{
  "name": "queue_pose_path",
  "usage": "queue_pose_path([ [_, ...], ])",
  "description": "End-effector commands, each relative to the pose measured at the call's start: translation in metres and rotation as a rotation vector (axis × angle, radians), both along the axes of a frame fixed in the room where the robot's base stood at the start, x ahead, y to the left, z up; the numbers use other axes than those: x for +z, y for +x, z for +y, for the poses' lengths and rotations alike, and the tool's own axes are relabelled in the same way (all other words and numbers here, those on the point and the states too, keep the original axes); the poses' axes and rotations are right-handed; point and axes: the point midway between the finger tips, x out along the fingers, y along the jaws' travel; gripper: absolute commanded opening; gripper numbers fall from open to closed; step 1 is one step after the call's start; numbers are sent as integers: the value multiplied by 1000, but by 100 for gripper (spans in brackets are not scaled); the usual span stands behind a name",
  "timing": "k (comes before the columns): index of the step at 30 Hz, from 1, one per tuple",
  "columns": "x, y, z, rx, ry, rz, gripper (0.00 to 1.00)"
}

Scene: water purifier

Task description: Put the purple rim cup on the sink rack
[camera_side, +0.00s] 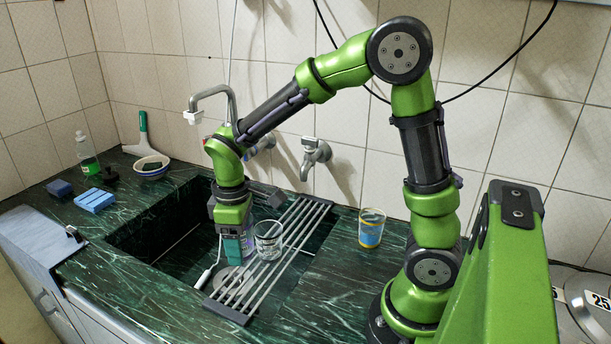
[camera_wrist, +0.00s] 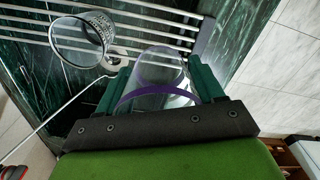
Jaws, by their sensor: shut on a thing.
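The purple rim cup (camera_wrist: 160,68) is clear, with a purple band at the edge nearest the wrist camera. My gripper (camera_wrist: 160,84) is shut on it, with one green finger on each side. In the side view my gripper (camera_side: 233,247) points down over the sink, and the cup (camera_side: 248,243) shows partly behind it as a purple patch. The sink rack (camera_side: 291,235) is a set of metal bars lying across the right part of the sink. The cup is close to the rack's left side; I cannot tell whether it touches the bars.
A patterned clear glass (camera_side: 268,240) stands on the rack beside the held cup; it also shows in the wrist view (camera_wrist: 80,42). A yellow and blue cup (camera_side: 371,228) stands on the counter at right. A faucet (camera_side: 214,100) rises behind the sink. Blue sponges (camera_side: 95,200) lie left.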

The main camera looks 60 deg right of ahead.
Motion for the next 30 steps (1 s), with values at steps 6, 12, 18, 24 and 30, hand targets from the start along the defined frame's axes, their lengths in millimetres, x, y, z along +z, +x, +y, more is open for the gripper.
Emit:
queue_pose_path([
  [6,-26,-1,0,-1,0,5,38],
  [12,-50,0,0,-2,0,2,38],
  [18,-79,-1,0,-3,-1,5,38],
  [24,-96,0,0,-2,0,0,38],
  [30,-96,0,0,-2,-1,-1,38],
])
